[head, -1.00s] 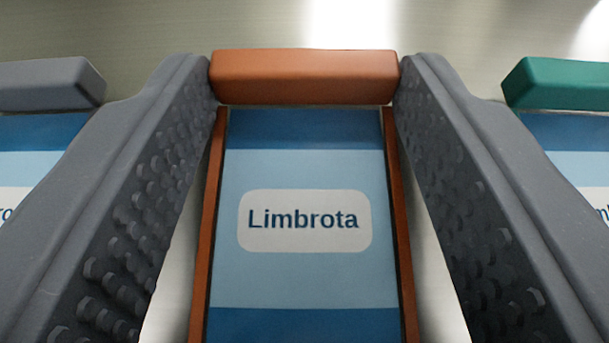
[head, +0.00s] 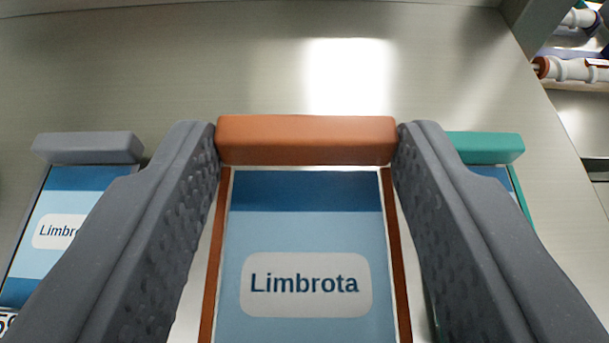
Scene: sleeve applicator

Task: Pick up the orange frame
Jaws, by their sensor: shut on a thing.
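The orange frame (head: 306,140) is in the middle of the head view, with a thick orange bar at its far end and thin side rails. A blue panel with a white "Limbrota" label fills it. My gripper (head: 307,142) is shut on the orange frame, one grey textured finger against each end of the bar. The frame appears held above the metal surface. Its near end is cut off by the bottom of the picture.
A grey frame (head: 88,148) lies at the left and a green frame (head: 486,147) at the right, both partly hidden by my fingers. The metal surface (head: 200,60) beyond is clear. White and orange parts (head: 575,68) show at top right.

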